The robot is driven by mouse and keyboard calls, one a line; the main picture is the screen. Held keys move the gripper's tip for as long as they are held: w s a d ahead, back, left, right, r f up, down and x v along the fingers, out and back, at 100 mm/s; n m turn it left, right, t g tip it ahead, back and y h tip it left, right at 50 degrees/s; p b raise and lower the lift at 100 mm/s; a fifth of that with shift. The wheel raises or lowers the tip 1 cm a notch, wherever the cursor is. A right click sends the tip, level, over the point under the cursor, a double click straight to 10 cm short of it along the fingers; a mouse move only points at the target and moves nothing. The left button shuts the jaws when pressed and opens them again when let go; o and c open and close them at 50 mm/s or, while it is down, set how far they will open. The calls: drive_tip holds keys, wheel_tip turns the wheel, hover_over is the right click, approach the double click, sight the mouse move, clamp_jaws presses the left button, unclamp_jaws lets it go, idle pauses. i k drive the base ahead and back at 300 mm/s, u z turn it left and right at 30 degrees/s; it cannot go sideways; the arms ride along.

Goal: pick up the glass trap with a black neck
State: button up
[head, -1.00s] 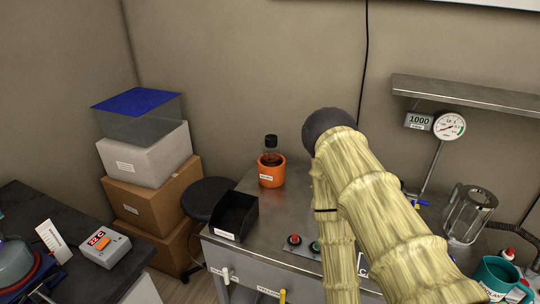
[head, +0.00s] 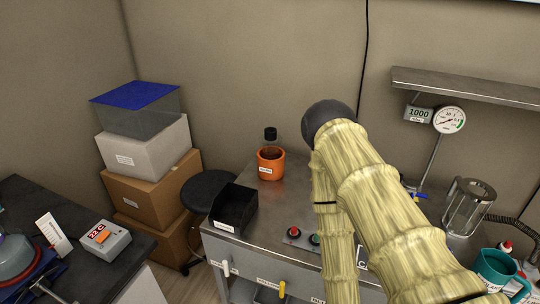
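A glass vessel with a black neck (head: 270,134) stands upright in an orange holder (head: 270,168) at the back left of the steel bench, in the head view. My arm, in a yellowish sleeve, rises from the lower right to a dark elbow right of the vessel, then runs down out of the picture. My gripper is not in view, so its state and its place relative to the vessel do not show.
A black open bin (head: 234,208) sits in front of the orange holder. A button panel (head: 303,238), a clear jug-like vessel (head: 467,208), a teal mug (head: 497,272) and a gauge (head: 448,119) are also there. A stool (head: 207,188) and stacked boxes (head: 150,187) stand left.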

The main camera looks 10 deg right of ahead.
sight(270, 140)
drive_tip(key=u, duration=0.1)
drive_tip(key=k, duration=0.5)
drive_tip(key=z, duration=0.65)
drive_tip(key=i, duration=0.9)
drive_tip(key=u, duration=0.55)
